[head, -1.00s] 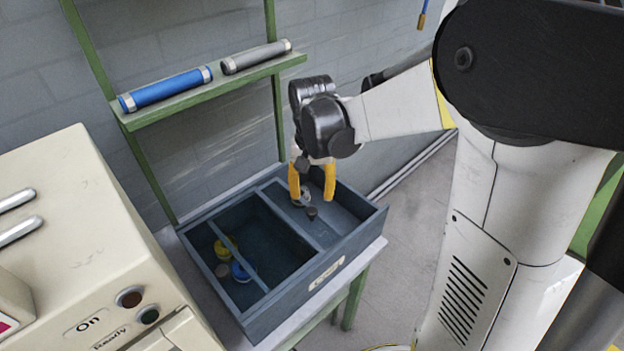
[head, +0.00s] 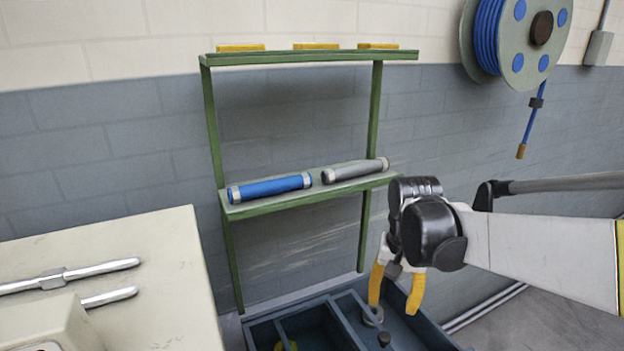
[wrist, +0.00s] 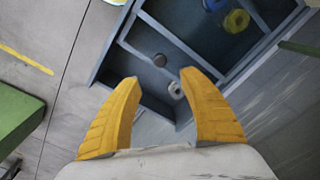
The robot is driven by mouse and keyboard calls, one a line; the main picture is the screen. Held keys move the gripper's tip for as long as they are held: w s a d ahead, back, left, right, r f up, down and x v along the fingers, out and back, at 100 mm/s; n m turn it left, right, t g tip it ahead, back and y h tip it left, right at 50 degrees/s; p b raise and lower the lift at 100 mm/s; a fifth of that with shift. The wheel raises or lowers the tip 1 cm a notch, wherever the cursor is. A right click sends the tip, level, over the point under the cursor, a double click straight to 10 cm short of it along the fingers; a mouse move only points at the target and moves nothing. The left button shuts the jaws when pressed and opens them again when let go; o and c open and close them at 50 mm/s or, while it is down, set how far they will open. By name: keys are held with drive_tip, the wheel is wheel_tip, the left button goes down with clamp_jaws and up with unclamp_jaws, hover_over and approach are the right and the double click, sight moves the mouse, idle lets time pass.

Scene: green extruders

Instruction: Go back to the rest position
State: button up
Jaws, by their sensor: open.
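My gripper (head: 394,292) has yellow fingers and is open and empty, with the fingertips pointing down over the right part of a blue-grey divided box (head: 268,330). In the wrist view the gripper (wrist: 158,80) shows a clear gap between its fingers. Beyond the fingertips, a grey ring-like part (wrist: 176,90) and a small dark part (wrist: 160,60) lie in one compartment of the box. They also show below the gripper in the head view. A yellow part (wrist: 237,20) and a blue part lie in another compartment.
A green shelf frame (head: 310,197) behind the box holds a blue cylinder (head: 270,187) and a grey cylinder (head: 355,170). A beige machine (head: 150,260) stands at left. A blue hose reel (head: 515,40) hangs on the wall at upper right. Open floor (wrist: 60,110) shows left of the box.

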drive_tip(key=s+a+r+n+t+b, duration=0.1)
drive_tip(key=s+n+t, duration=0.3)
drive_tip(key=s, duration=0.8)
drive_tip(key=a+r+t, duration=0.1)
drive_tip(key=t, duration=0.1)
drive_tip(key=shift+s+n+t, duration=0.25)
drive_tip(key=shift+n+t, duration=0.05)
drive_tip(key=shift+t, duration=0.1)
